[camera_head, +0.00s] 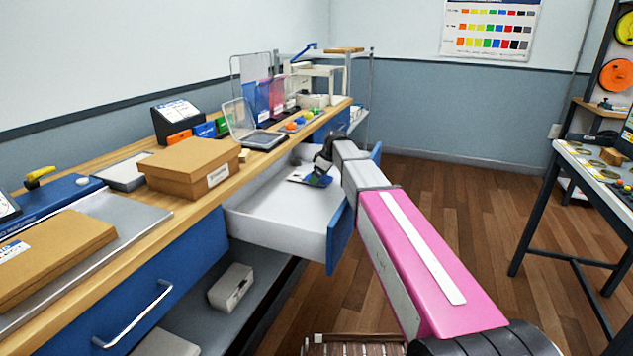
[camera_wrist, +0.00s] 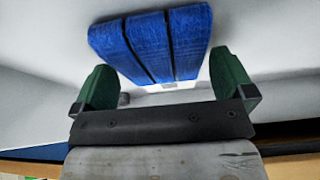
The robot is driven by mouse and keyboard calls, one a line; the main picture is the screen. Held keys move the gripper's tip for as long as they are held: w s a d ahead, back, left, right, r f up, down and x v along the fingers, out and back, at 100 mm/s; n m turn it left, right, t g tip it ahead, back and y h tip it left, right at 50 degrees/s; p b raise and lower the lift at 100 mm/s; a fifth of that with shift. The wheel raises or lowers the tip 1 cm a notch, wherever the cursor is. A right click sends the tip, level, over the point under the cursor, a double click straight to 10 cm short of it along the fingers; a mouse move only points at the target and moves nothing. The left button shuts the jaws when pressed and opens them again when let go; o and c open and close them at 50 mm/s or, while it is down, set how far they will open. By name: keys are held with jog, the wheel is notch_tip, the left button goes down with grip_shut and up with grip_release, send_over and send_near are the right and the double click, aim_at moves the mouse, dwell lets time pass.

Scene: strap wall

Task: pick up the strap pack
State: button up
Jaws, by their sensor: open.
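The strap pack (camera_wrist: 152,46) is blue with dark lines along it and a small pale tab at its near end. It lies on the white floor of the open drawer (camera_head: 270,213). In the head view a small part of it shows as a blue and white patch (camera_head: 300,177) beside my gripper (camera_head: 318,178), which hides the rest. In the wrist view my gripper (camera_wrist: 166,82) is open, with a green finger on each side. The pack's near end appears between the fingers, apart from both. I cannot tell the height gap.
Drawer walls surround the pack, with the blue drawer front (camera_head: 340,237) on the right. The wooden bench top (camera_head: 240,181) overhangs at the left, carrying a cardboard box (camera_head: 188,165) and a clear hinged case (camera_head: 263,139). Open wood floor lies to the right.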

jog(key=shift+a+f, duration=0.1)
jog(key=shift+f, duration=0.15)
jog(key=c, duration=0.6)
jog(key=shift+c, duration=0.2)
jog(key=shift+r, duration=0.1)
